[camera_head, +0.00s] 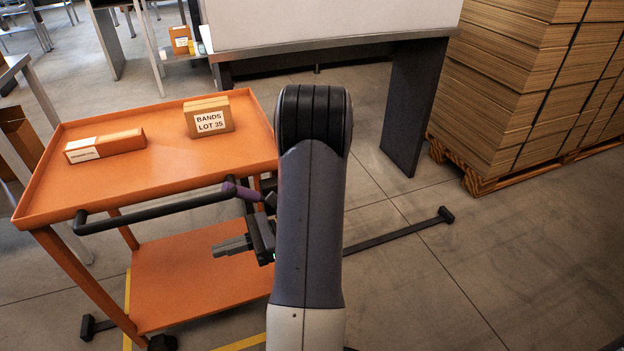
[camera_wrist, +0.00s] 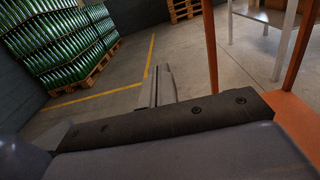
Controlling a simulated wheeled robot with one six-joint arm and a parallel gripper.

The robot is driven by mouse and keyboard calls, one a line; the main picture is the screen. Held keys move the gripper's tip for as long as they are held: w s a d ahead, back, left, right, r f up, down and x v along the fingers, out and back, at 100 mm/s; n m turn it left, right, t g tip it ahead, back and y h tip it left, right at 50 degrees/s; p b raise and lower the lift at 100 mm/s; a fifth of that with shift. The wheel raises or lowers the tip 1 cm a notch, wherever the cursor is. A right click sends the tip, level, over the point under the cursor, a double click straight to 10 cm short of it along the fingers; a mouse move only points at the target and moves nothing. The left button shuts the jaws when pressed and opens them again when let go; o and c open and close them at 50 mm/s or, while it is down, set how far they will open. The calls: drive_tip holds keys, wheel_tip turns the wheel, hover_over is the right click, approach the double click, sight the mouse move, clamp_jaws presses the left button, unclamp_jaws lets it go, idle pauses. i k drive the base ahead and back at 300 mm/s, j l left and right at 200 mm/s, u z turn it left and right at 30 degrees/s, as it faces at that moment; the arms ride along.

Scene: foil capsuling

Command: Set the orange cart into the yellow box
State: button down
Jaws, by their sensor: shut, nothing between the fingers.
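The orange cart (camera_head: 180,165) stands upright at the left in the head view, with a tray top, a lower shelf (camera_head: 190,285) and a black push handle (camera_head: 150,212). My gripper (camera_head: 222,246) is shut and empty. Its fingers point left, below the handle in the picture, in front of the lower shelf; I see no contact with the handle. In the wrist view the shut fingers (camera_wrist: 158,88) point away over floor, with an orange leg (camera_wrist: 211,45) to their right. Yellow floor lines (camera_head: 240,343) show beside and below the cart; most of their outline is hidden.
On the cart top lie a long carton (camera_head: 105,145) and a box marked BANDS LOT 35 (camera_head: 208,117). A grey table (camera_head: 405,120) stands behind, and a pallet of stacked cardboard (camera_head: 540,80) at right. The wrist view shows pallets of green bottles (camera_wrist: 60,45) and another yellow line (camera_wrist: 100,97).

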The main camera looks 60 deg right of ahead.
sight(177, 280)
drive_tip(key=k+l, duration=0.1)
drive_tip(key=l, duration=0.8)
drive_tip(key=k+l, duration=0.15)
drive_tip(key=l, duration=0.8)
drive_tip(key=k+u, duration=0.05)
